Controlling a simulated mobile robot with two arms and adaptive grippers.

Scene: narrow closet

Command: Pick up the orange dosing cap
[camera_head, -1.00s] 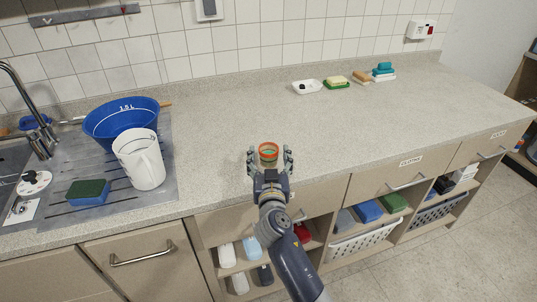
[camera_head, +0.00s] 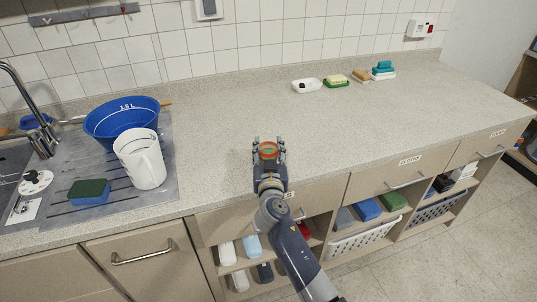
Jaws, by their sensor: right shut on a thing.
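The orange dosing cap (camera_head: 268,150) is a small round cup with an orange rim and a greenish inside. It is near the front edge of the counter, below the middle of the head view. My right gripper (camera_head: 269,147) is shut on the cap, with one finger on each side of it. I cannot tell whether the cap touches the counter or is lifted. My left gripper is not in view.
A blue bucket (camera_head: 120,118), a white jug (camera_head: 142,160) and a sponge (camera_head: 89,192) stand on the drainer at left. Soap dishes (camera_head: 307,85) line the back wall. The counter (camera_head: 215,130) around the cap is clear. Drawers and open shelves are below.

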